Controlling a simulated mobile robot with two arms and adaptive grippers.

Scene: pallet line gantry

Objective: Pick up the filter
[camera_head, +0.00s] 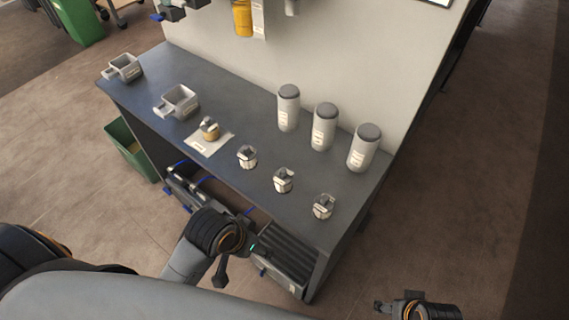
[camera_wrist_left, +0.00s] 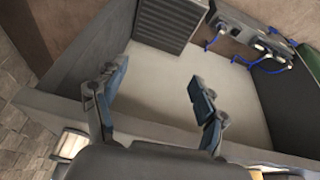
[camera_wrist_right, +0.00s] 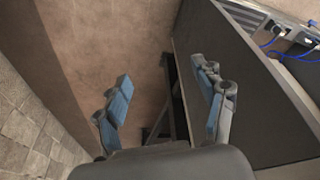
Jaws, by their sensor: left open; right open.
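Several items stand on the dark bench top (camera_head: 228,101), and I cannot tell for certain which is the filter. Three tall pale cylinders with grey caps and labels stand along its back: the left one (camera_head: 288,108), the middle one (camera_head: 324,127) and the right one (camera_head: 363,148). My left gripper (camera_head: 236,262) is low at the bench's front edge, open and empty; its spread fingers show in the left wrist view (camera_wrist_left: 157,88). My right gripper (camera_head: 384,306) is at the lower right, off the bench, open and empty in the right wrist view (camera_wrist_right: 164,92).
Three small metal fittings (camera_head: 284,180) stand in front of the cylinders. A brass-coloured fitting (camera_head: 210,131) sits on a white card (camera_head: 222,143). Two grey holders (camera_head: 180,101) stand at left. A ribbed dark unit (camera_head: 287,258) and blue cables (camera_wrist_left: 272,60) are below the bench front.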

